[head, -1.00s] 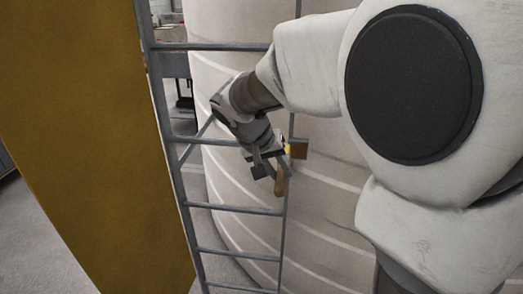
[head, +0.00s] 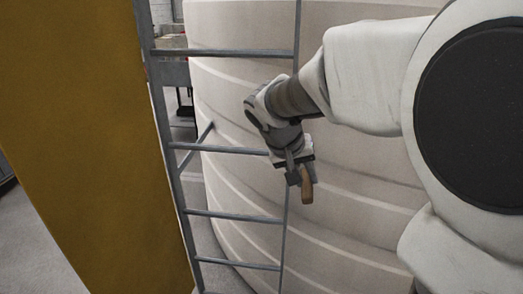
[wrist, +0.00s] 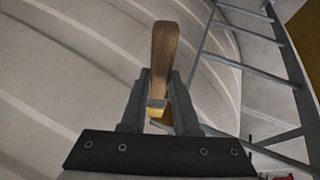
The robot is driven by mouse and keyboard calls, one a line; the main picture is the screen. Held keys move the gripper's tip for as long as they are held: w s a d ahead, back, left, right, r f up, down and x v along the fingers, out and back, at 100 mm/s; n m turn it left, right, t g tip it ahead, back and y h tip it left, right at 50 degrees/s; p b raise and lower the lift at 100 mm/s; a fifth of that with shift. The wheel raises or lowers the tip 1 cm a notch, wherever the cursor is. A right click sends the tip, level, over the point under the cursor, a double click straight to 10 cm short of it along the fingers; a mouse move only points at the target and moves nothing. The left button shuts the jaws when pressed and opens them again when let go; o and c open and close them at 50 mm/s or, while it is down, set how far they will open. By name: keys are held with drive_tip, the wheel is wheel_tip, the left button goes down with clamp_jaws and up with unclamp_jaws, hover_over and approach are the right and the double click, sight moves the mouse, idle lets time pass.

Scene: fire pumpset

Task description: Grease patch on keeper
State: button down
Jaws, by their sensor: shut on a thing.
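My gripper (head: 299,177) is shut on a tool with a wooden handle (head: 307,188). In the wrist view the handle (wrist: 164,55) sticks out beyond the two fingers of my gripper (wrist: 158,85). A small metal band and a yellowish piece show between the fingers, at the handle's near end. I cannot tell whether the yellowish piece is part of the tool. I cannot make out a keeper or a grease patch in either view now.
A grey ladder (head: 232,150) stands left of my gripper, in front of a large ribbed beige tank (head: 350,200). A broad ochre panel (head: 85,150) fills the left of the head view. Grey floor (head: 38,235) shows at the lower left.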

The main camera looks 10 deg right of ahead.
sight(312, 196)
drive_tip(key=shift+s+d, duration=0.25)
drive_tip(key=shift+d, duration=0.5)
drive_tip(key=shift+s+a+b, duration=0.35)
drive_tip(key=shift+s, duration=0.6)
drive_tip(key=shift+s+a+b, duration=0.3)
drive_tip(key=shift+s, duration=0.65)
drive_tip(key=shift+s+a+b, duration=0.35)
drive_tip(key=shift+s, duration=0.6)
drive_tip(key=shift+s, duration=0.1)
drive_tip(key=s, duration=0.1)
drive_tip(key=s+a+b, duration=0.1)
drive_tip(key=shift+s, duration=0.35)
